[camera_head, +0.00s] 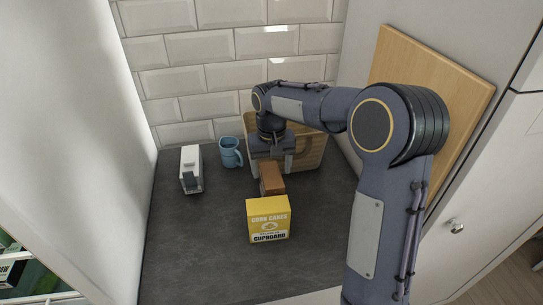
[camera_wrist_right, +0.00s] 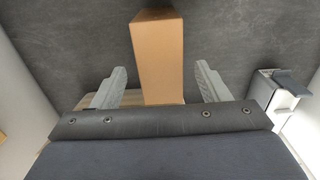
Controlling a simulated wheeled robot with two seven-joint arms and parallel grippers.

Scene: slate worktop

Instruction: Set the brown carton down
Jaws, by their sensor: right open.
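The brown carton (camera_head: 272,181) stands on the slate worktop behind the yellow box, and my right gripper (camera_head: 270,170) is just behind and above it. In the right wrist view the carton (camera_wrist_right: 158,50) lies between the two spread fingers of my right gripper (camera_wrist_right: 160,84), with a clear gap on both sides. The right gripper is open and touches neither side of the carton there. My left gripper is in neither view.
A yellow box (camera_head: 268,219) stands close in front of the carton. A blue mug (camera_head: 229,152) and a white dispenser-like box (camera_head: 191,169) stand to the left. A wooden board or basket (camera_head: 314,150) is behind the gripper. The slate worktop (camera_head: 190,250) is clear at the front left.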

